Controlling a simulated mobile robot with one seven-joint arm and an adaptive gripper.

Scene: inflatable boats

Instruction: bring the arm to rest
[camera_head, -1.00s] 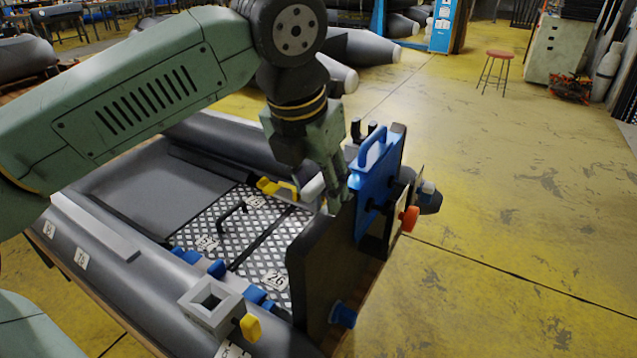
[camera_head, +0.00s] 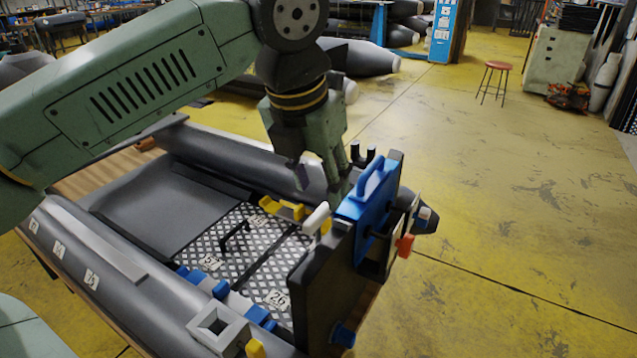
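My green arm (camera_head: 150,90) reaches in from the left, across the grey inflatable boat (camera_head: 110,283). My gripper (camera_head: 320,185) points down just inboard of the boat's dark transom (camera_head: 325,275), beside a blue bracket with a handle (camera_head: 368,195). Its fingers are apart, and I see nothing held between them. One fingertip is close to the bracket and the transom's top edge; I cannot tell whether it touches. A white cylinder (camera_head: 316,218) and a yellow part (camera_head: 282,207) show below the gripper.
The boat has a checkered floor (camera_head: 215,250) with a black handle, and a grey square block (camera_head: 215,325) on its near tube. An orange knob (camera_head: 405,245) sticks out behind the transom. A red stool (camera_head: 495,80) stands far off. The yellow floor at right is clear.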

